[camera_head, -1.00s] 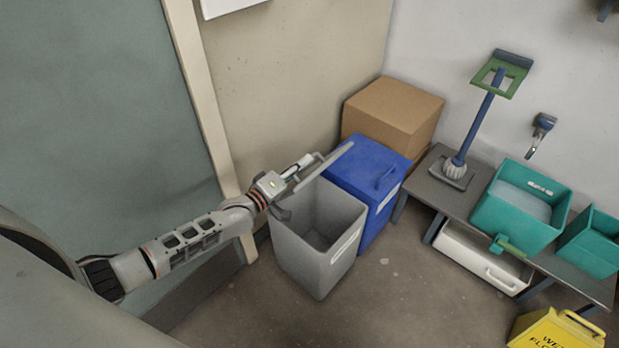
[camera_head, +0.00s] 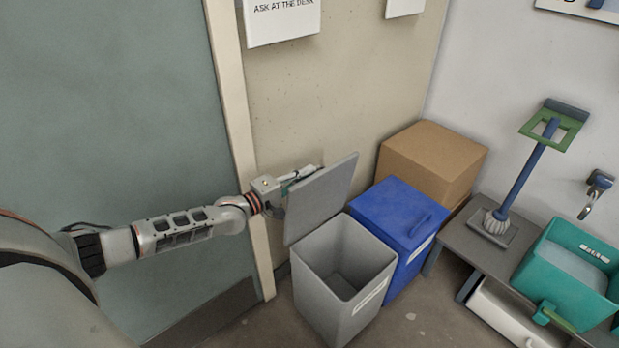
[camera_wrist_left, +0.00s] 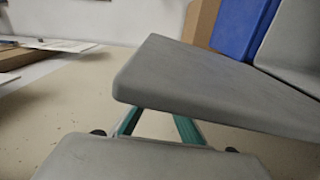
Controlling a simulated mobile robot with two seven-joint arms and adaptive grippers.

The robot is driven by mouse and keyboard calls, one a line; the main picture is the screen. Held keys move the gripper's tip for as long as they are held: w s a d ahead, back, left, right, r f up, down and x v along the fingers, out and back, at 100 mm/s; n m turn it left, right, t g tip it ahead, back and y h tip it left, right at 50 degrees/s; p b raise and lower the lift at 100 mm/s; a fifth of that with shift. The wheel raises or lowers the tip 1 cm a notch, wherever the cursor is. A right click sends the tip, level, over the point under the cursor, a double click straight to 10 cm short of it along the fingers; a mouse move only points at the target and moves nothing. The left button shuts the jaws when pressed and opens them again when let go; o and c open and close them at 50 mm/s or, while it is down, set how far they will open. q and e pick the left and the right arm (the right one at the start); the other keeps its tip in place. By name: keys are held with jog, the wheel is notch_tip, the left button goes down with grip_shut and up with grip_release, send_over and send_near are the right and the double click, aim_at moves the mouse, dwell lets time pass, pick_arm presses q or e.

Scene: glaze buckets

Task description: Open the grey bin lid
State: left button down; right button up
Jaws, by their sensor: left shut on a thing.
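The grey bin (camera_head: 345,310) stands on the floor with its top uncovered, and its empty-looking inside shows. The grey bin lid (camera_head: 322,200) stands steeply raised at the bin's left rear edge. My left gripper (camera_head: 290,186) is at the lid's left side, shut on it; the lid hides part of the fingers. In the left wrist view the lid (camera_wrist_left: 215,85) crosses the middle, with the teal fingers (camera_wrist_left: 160,126) partly hidden behind it. My right gripper is not in view.
A closed blue bin (camera_head: 405,215) stands right beside the grey bin, with a cardboard box (camera_head: 432,160) behind. A low bench (camera_head: 470,245) with a brush and a teal bucket (camera_head: 568,275) is at right. The wall and door frame (camera_head: 235,120) are close to my left arm.

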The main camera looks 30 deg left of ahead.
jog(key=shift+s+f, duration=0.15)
pick_arm(q)
jog(key=c, duration=2.1)
grip_release()
jog(key=shift+c, duration=0.2)
jog(key=shift+s, duration=0.1)
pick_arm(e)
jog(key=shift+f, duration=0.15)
pick_arm(q)
jog(key=v, duration=1.2)
